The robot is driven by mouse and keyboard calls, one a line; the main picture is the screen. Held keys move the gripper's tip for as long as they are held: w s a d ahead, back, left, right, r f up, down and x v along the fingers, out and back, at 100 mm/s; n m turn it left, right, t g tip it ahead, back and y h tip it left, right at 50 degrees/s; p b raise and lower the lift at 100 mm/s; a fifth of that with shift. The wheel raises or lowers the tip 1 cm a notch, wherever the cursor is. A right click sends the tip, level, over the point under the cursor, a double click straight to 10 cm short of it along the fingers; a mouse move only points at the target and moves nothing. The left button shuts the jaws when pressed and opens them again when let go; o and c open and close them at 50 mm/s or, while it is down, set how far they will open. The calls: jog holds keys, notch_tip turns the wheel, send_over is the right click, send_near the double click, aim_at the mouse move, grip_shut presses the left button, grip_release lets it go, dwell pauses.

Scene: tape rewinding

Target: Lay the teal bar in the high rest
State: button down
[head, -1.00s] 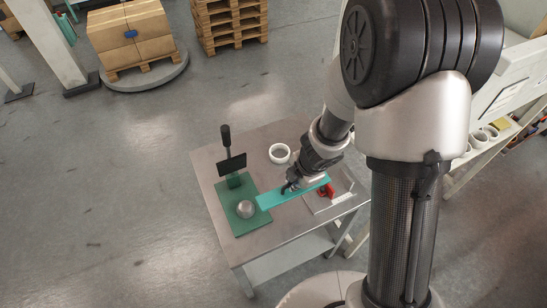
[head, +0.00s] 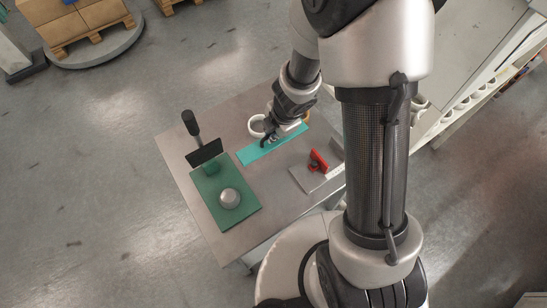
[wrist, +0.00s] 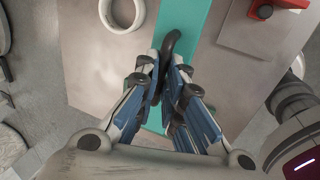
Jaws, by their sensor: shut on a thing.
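The teal bar (head: 252,154) is a long flat strip with a dark handle on top. My gripper (head: 268,138) is shut on that handle, and the fingers (wrist: 168,72) close around the dark handle (wrist: 172,45) in the wrist view. The bar also shows there as a teal strip (wrist: 190,22) running under the fingers. In the head view it slants across the back middle of the table; its exact height above the top is hard to tell. I cannot identify a high rest for certain in either view.
A green board (head: 244,214) with a grey dome (head: 230,198) and a black-handled lever (head: 192,124) stands at the left. A red clamp (head: 318,160) sits on a grey plate (head: 307,180) at the right. A white ring (head: 254,122) is close behind the bar. Bare table (head: 270,185) lies between board and plate.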

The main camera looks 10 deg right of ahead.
notch_tip(320, 180, down, 13)
jog(key=b, duration=1.1)
jog(key=shift+b, duration=0.4)
jog(key=shift+r, duration=0.15)
jog(key=c, duration=2.2)
grip_release()
jog(key=shift+f, duration=0.2)
jog(key=o, duration=0.5)
